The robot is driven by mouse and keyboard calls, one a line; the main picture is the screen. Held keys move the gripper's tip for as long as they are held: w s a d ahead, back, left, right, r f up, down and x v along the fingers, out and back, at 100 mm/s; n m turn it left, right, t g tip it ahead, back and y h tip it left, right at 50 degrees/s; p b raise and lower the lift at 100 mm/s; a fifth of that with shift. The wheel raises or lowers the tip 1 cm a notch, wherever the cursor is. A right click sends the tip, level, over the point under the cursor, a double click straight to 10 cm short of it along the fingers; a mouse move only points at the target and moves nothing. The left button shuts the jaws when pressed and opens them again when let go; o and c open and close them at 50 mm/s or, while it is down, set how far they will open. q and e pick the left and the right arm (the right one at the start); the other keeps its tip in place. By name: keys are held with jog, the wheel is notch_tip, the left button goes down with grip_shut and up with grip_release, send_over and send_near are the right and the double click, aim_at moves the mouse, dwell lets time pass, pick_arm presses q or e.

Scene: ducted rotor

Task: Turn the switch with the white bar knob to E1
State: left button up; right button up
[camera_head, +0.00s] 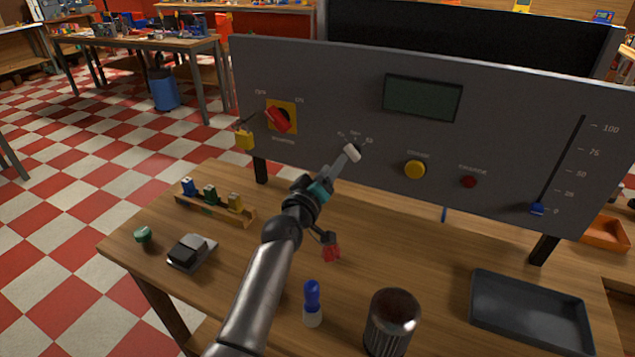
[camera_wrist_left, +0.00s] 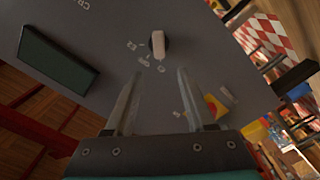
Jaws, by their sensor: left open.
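The white bar knob (camera_head: 352,152) is on the grey panel (camera_head: 330,95), left of the yellow button. In the left wrist view the white bar knob (camera_wrist_left: 158,43) stands on a dark round base. Its bar runs nearly up and down in that view. Small white labels (camera_wrist_left: 145,60) sit beside it, hard to read. My left gripper (camera_head: 346,160) reaches the panel just below the knob. In the wrist view my left gripper (camera_wrist_left: 160,73) is open, its two fingers apart and empty. The knob lies beyond the fingertips, roughly centred between them. My right gripper is not in view.
A red rotary switch (camera_head: 278,119) on a yellow plate, a yellow button (camera_head: 415,169), a red button (camera_head: 468,182) and a blue slider (camera_head: 537,208) share the panel. The table holds a blue-white bottle (camera_head: 312,303), a dark cylinder (camera_head: 391,322) and a black tray (camera_head: 530,312).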

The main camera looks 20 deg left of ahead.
pick_arm(q)
jog(key=s, duration=0.7)
jog(key=shift+a+p, duration=0.15)
jog(key=shift+p, duration=0.2)
jog(key=shift+s, duration=0.1)
